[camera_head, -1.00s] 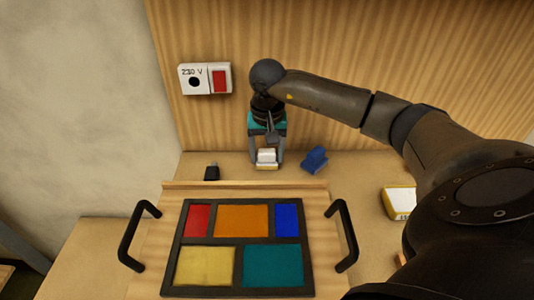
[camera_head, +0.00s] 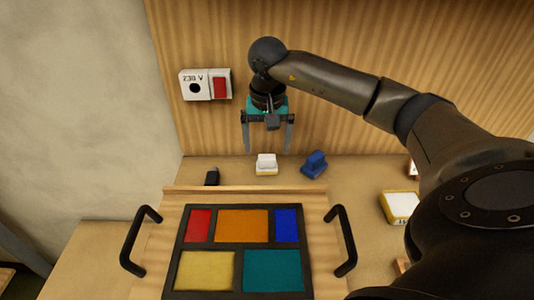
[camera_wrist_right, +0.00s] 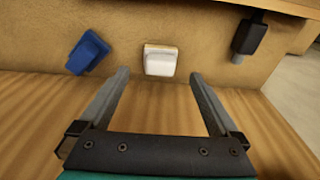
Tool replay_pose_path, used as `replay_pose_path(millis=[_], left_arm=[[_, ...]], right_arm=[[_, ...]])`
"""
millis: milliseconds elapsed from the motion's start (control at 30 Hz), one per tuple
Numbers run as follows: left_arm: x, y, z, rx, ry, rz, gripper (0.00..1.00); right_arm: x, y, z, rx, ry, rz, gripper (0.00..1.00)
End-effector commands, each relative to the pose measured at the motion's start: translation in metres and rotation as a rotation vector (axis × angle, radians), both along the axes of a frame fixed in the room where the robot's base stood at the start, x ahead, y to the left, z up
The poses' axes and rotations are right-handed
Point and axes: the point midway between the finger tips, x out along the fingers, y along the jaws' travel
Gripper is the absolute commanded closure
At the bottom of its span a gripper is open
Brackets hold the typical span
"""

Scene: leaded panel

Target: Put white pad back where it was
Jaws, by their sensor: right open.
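The white pad (camera_head: 266,162), a small white block with a yellowish base, stands on the bench behind the panel board. It also shows in the right wrist view (camera_wrist_right: 160,60), beyond the fingertips. My right gripper (camera_head: 267,150) is open and empty, its two fingers pointing down just above the pad and apart from it. In the right wrist view the open fingers (camera_wrist_right: 158,75) have a clear gap between them. My left gripper is not in view.
A blue block (camera_head: 314,164) stands right of the pad, and a black plug-like piece (camera_head: 212,176) left of it. The leaded panel (camera_head: 240,252) lies on a board with two black handles (camera_head: 345,240). A yellow-white box (camera_head: 400,207) is at the right. A socket (camera_head: 205,85) is on the wall.

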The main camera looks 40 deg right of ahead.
Motion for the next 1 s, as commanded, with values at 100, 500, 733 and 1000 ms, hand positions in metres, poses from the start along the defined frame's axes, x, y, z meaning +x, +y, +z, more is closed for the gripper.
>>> replay_pose_path(millis=[100, 500, 733, 1000], left_arm=[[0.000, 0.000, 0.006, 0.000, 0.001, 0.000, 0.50], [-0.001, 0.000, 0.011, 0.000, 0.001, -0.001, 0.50], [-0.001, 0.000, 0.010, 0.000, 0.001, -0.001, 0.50], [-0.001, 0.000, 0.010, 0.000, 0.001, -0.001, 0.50]], right_arm=[[-0.002, 0.002, 0.029, -0.001, -0.004, 0.000, 0.02], [-0.006, 0.005, 0.066, 0.001, -0.001, 0.000, 0.02], [-0.006, 0.005, 0.066, 0.000, 0.000, 0.000, 0.02], [-0.006, 0.005, 0.066, 0.001, 0.001, -0.001, 0.02]])
